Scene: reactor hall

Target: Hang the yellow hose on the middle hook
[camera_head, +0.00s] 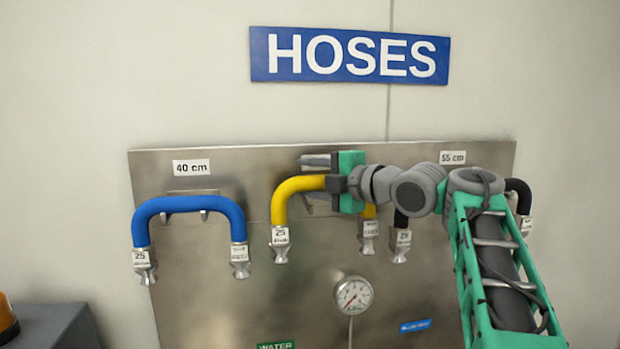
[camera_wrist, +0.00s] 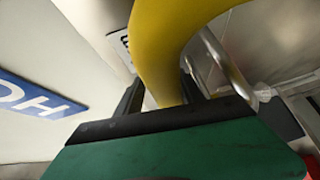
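The yellow hose (camera_head: 298,186) is a short arch with metal, tagged ends hanging down, in front of the middle of the steel panel. My gripper (camera_head: 336,183) is shut on it near the top of the arch. In the wrist view the yellow hose (camera_wrist: 165,45) runs between my two dark fingers (camera_wrist: 160,95). The middle hook (camera_head: 308,208) shows partly, its metal prong just below the hose and the rest hidden behind hose and gripper. I cannot tell whether the hose touches it. A metal rod (camera_wrist: 230,65) shows beside the hose in the wrist view.
A blue hose (camera_head: 190,204) hangs on the left under the 40 cm label (camera_head: 191,167). A black hose (camera_head: 401,220) hangs on the right under the 55 cm label (camera_head: 452,157), partly covered by my arm. A round gauge (camera_head: 353,295) sits below the yellow hose.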

